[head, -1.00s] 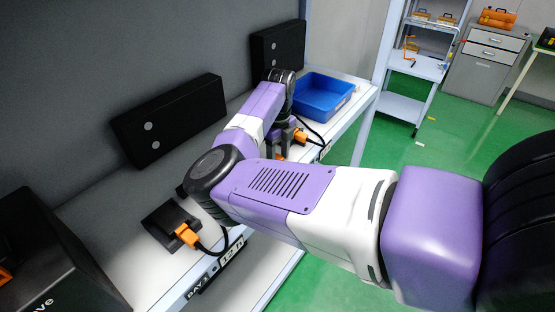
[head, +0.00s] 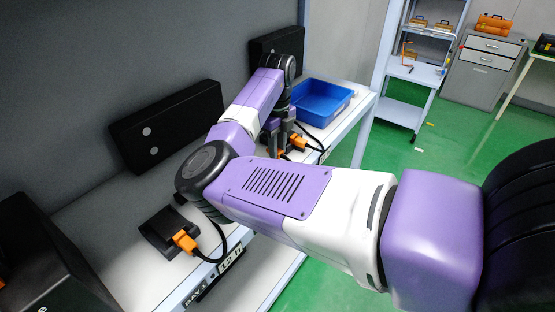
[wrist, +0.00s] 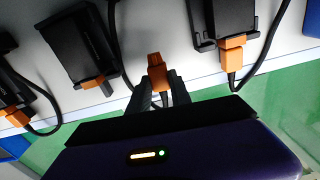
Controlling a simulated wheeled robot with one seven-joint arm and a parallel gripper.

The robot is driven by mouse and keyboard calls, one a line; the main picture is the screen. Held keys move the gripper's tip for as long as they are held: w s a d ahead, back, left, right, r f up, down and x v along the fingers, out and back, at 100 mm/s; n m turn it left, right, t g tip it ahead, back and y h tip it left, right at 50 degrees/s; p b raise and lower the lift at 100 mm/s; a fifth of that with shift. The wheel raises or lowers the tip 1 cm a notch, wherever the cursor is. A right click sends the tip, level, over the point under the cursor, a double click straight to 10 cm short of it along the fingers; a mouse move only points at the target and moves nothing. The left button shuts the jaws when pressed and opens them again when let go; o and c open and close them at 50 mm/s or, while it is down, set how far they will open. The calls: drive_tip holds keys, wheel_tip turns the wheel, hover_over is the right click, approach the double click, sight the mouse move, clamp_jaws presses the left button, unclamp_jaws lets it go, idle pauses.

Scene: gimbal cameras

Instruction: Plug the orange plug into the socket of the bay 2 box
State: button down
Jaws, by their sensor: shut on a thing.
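My gripper (wrist: 158,88) is shut on an orange plug (wrist: 156,68) in the wrist view, with a dark cable running from it. The plug is over the pale shelf, between two black boxes and apart from both. The left box (wrist: 72,48) has orange at its lower edge (wrist: 95,82); the right box (wrist: 222,15) has an orange plug (wrist: 232,42) at its lower edge. In the head view my gripper (head: 277,142) points down at the shelf, and the held plug is mostly hidden. No bay number is readable on these boxes, so I cannot tell which is bay 2.
Another black box (head: 160,228) with an orange plug (head: 184,241) and cable sits at the near shelf end, beside a larger black case (head: 40,250). A blue bin (head: 322,101) stands at the far end. Black panels (head: 170,125) line the back wall.

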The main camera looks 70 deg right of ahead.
wheel_tip(320, 180, up, 15)
drive_tip(key=b, duration=0.1)
drive_tip(key=c, duration=1.8)
unclamp_jaws()
clamp_jaws()
